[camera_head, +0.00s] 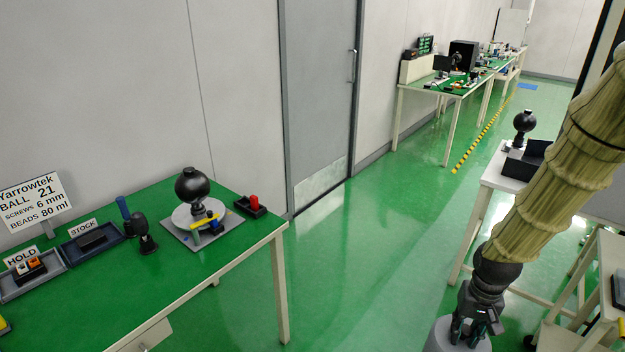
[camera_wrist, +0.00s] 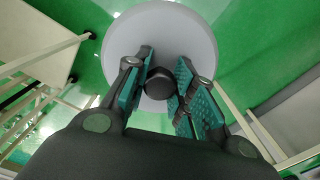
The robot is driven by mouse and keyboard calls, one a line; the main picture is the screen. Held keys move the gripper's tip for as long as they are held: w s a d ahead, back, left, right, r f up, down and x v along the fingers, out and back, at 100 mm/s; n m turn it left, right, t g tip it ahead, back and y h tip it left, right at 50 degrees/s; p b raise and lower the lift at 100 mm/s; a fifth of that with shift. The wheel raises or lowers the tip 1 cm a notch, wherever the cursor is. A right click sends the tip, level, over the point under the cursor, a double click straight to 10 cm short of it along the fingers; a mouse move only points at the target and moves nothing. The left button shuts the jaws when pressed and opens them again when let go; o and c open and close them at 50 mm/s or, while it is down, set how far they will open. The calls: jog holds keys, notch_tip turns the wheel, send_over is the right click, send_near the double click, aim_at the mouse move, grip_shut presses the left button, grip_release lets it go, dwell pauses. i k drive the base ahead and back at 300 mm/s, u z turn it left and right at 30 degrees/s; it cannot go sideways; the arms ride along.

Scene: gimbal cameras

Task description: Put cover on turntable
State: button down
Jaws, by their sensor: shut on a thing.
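The cover (camera_wrist: 193,37) is a light grey round piece with a black knob (camera_wrist: 160,84) in its middle. My gripper (camera_wrist: 163,90) is shut on this knob, with teal finger pads on both sides. In the head view my gripper (camera_head: 474,328) points down at the lower right, and the grey cover (camera_head: 441,338) hangs below it, partly cut off by the frame. The turntable (camera_head: 181,216) is a whitish disc on a grey square plate on the green table at left. A black ball-shaped camera stands on it. My gripper is far to the right of it.
The green table (camera_head: 150,290) also holds a red-topped block in a black tray (camera_head: 262,211), a dark upright device (camera_head: 146,240), and STOCK and HOLD trays. A white table (camera_head: 487,180) stands behind my arm. Green floor lies open between the tables.

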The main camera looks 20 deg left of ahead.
aim_at(198, 212)
jog(key=u, duration=1.45)
